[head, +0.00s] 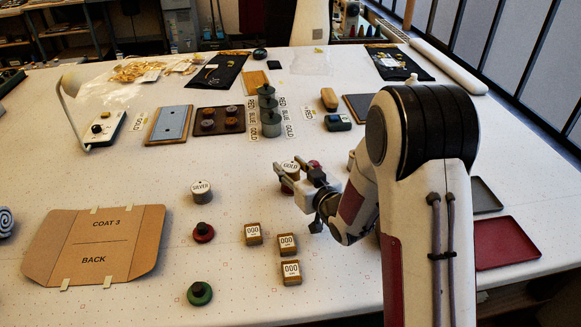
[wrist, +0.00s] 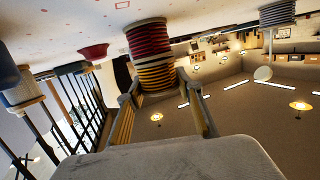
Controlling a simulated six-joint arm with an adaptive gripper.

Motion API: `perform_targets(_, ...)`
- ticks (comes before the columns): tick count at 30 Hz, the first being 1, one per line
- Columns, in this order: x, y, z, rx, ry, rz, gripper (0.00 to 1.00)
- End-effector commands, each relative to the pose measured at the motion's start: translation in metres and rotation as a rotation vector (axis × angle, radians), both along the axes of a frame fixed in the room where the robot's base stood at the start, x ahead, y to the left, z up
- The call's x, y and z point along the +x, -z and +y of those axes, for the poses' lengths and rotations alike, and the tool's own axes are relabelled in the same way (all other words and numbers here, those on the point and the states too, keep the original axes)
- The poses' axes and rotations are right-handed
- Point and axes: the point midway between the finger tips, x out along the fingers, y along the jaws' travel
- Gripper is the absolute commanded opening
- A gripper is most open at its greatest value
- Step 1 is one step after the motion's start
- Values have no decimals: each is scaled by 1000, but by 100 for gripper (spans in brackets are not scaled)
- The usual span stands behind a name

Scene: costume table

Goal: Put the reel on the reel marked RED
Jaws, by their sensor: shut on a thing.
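A reel with GOLD on its white top (head: 290,166) stands near the middle of the table in the head view. In the wrist view, which is upside down, its gold thread (wrist: 157,77) is flush against a dark red reel (wrist: 148,40) on the table side, with no gap visible. My gripper (head: 295,177) has its fingers on either side of the gold reel, shut on it; they also show in the wrist view (wrist: 163,100). The fingers partly hide the stack in the head view. The lower reel's label is hidden.
A SILVER reel (head: 202,188) stands to the left. A red item (head: 315,166) is close behind my gripper. Red (head: 203,233) and green (head: 200,293) knobbed pieces and several boxes marked 000 (head: 287,244) lie in front. Grey reels (head: 268,110) stand stacked farther back.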

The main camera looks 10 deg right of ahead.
Motion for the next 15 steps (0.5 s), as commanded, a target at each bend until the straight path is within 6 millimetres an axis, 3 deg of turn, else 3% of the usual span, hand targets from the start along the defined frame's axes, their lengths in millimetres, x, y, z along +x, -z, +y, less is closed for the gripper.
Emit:
perform_targets(13, 0, 3, 0, -1, 0, -1, 14)
perform_targets(14, 0, 3, 0, -1, 0, -1, 43)
perform_targets(15, 0, 3, 0, -1, 0, -1, 52)
